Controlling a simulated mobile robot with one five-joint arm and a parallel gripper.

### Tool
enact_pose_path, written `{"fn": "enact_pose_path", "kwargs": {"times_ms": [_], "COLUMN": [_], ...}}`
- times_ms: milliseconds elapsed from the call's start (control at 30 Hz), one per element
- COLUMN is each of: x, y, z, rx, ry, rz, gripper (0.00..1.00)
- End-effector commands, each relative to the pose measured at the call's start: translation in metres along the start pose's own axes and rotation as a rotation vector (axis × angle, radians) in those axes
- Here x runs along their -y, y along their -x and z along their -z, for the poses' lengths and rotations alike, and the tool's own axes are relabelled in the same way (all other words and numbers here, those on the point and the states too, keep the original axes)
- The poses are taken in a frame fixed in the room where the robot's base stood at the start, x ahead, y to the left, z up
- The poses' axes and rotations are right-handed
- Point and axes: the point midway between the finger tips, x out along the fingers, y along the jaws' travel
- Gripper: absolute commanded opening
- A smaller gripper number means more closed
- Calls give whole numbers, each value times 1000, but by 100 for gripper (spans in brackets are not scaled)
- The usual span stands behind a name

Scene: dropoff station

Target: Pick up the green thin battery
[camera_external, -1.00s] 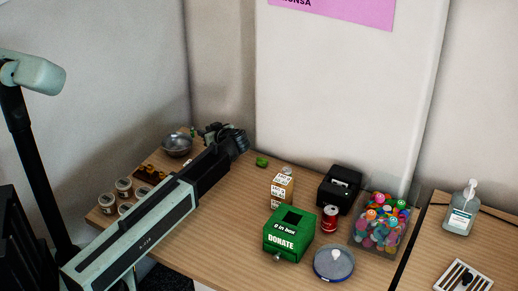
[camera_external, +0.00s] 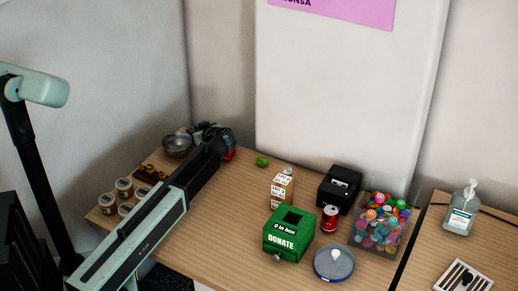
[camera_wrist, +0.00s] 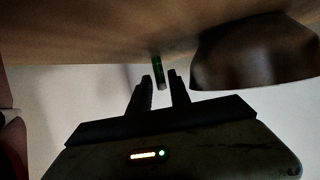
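The green thin battery (camera_wrist: 157,66) shows in the wrist view as a narrow upright shape with a green band, against the wooden table, which is at the top of that picture. My gripper (camera_wrist: 160,76) is open, with one dark finger on each side of the battery's line. The battery appears just beyond or between the fingertips; I cannot tell the exact depth. No contact is visible. In the outside view my gripper (camera_external: 208,131) is at the back left of the table, beside the metal bowl, and I cannot make out the battery there.
The metal bowl (camera_external: 177,146) is close on the left; a dark rounded bowl (camera_wrist: 255,55) is right of the fingers in the wrist view. A small green item (camera_external: 262,162), green donation box (camera_external: 289,238), red can (camera_external: 330,219) and black device (camera_external: 339,188) stand to the right.

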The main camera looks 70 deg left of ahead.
Motion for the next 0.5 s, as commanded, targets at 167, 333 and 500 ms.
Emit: {"fn": "enact_pose_path", "kwargs": {"times_ms": [167, 333, 500], "x": [0, 0, 0], "y": [1, 1, 1], "z": [1, 1, 1], "rx": [0, 0, 0], "ry": [0, 0, 0], "rz": [0, 0, 0], "gripper": [7, 0, 0]}}
